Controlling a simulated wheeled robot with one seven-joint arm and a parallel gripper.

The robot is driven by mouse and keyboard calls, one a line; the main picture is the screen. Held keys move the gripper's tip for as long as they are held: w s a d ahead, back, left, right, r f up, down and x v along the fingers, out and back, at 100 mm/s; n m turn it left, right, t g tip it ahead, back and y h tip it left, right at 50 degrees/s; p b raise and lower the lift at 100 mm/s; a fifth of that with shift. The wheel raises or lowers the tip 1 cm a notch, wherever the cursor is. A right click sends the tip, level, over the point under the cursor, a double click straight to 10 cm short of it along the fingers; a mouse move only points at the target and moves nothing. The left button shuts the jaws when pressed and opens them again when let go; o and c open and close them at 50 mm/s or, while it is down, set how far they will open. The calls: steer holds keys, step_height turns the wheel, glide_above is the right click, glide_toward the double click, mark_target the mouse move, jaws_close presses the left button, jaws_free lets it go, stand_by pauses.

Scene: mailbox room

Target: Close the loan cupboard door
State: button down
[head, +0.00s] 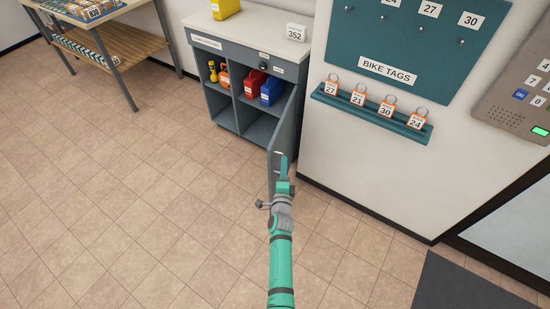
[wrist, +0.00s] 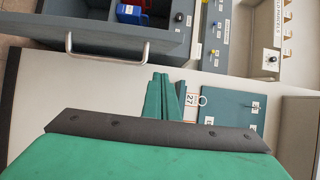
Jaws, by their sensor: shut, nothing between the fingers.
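The loan cupboard (head: 240,127) is a grey cabinet with a pale top, standing against the wall. Its door (head: 285,128) stands wide open, swung out on the right side, so the shelves show. My gripper (head: 284,160) is shut and empty, close to the door's free edge and handle. I cannot tell from the head view whether it touches the door. In the wrist view my shut fingers (wrist: 160,84) point past the grey door (wrist: 112,38), whose metal bar handle (wrist: 108,54) lies up and to the left of them, apart from them.
Inside the cupboard are red (head: 255,83) and blue (head: 271,91) cases and an orange item (head: 224,77). A teal bike tag shelf (head: 371,115) is on the wall at right. A table (head: 119,40) stands at upper left. The tiled floor left of my arm is clear.

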steer(key=w+a, duration=0.1)
steer(key=a, duration=0.1)
steer(key=w+a, duration=0.1)
steer(key=w, duration=0.1)
steer(key=shift+w+a, duration=0.2)
steer(key=shift+a, duration=0.2)
steer(key=shift+a, duration=0.1)
stand_by(0.5)
